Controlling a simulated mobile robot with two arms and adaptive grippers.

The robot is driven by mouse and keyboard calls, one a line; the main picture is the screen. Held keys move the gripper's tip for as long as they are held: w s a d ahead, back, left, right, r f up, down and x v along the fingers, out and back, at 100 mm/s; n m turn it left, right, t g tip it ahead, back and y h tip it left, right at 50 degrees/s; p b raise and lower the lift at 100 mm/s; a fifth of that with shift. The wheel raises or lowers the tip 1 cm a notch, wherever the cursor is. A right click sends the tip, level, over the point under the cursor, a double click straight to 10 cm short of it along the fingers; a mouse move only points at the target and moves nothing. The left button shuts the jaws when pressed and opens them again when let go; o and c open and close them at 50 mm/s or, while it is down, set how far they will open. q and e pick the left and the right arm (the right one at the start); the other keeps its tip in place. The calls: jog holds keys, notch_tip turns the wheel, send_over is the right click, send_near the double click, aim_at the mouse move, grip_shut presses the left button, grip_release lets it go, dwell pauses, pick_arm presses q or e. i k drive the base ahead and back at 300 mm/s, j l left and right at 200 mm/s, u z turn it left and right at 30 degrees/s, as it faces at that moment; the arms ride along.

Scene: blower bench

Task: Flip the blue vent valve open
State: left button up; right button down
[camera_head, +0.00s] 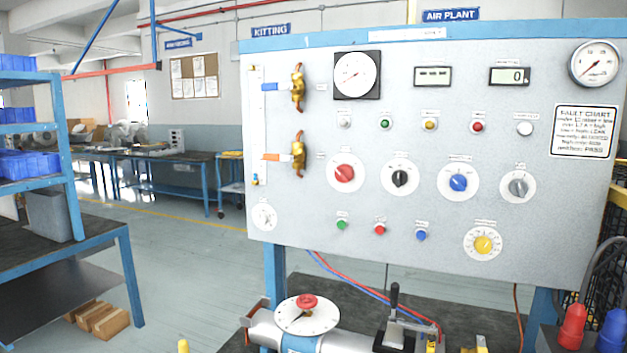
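The blue vent valve is a brass valve body (298,88) with a blue lever (270,87), on the upper left of the grey panel (450,90). Its lever lies level and points left from the brass body. A similar brass valve (299,154) with an orange lever (271,157) sits below it, its lever also pointing left.
A clear vertical tube (254,125) stands just left of the levers. A round gauge (356,75) is to the right. Below the panel are a red handwheel (307,303) and a black-handled lever (394,300). A blue shelf rack (70,160) stands at left.

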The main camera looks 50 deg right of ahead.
aim_at(270, 87)
jog(key=z, duration=2)
